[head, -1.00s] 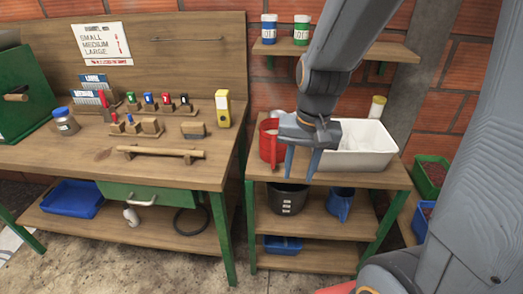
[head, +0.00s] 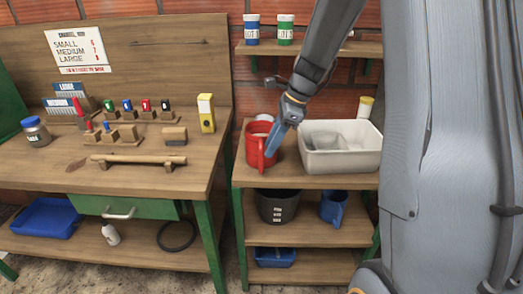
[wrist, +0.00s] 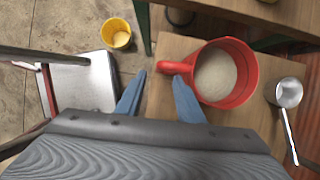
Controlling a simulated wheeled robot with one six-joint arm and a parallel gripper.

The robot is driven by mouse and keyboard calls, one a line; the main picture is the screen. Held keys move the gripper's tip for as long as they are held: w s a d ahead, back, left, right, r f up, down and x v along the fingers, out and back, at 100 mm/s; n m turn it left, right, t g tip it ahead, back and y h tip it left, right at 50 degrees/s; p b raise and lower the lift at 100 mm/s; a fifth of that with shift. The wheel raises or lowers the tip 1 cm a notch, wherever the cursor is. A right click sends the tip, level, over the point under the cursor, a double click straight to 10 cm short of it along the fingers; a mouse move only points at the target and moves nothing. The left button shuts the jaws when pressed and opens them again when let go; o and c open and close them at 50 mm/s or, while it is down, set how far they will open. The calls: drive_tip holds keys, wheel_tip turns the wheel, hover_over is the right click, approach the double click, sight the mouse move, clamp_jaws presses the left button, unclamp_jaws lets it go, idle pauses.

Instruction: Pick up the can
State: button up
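The red can (head: 255,152), a jug-like vessel with a side handle, stands upright on the top shelf of the wooden rack (head: 330,180). In the wrist view the can (wrist: 247,85) holds pale grainy material, and its handle points left toward my fingers. My gripper (head: 268,152) is at the handle side of the can, with its blue fingers pointing down. In the wrist view my gripper (wrist: 160,85) is open, its two fingers apart, with the handle end near the gap between the tips. I cannot tell whether they touch it.
A white tub (head: 340,160) stands close right of the can. A metal ladle (wrist: 288,93) lies beside the can. A black pot (head: 278,207) and a blue jug (head: 333,208) are on the shelf below. The workbench (head: 120,178) is at left. A yellow bucket (wrist: 118,34) shows lower down.

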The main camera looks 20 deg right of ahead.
drive_tip(key=shift+p+x, duration=0.4)
drive_tip(key=shift+x, duration=2.95)
clamp_jaws()
drive_tip(key=shift+w+r, duration=0.1)
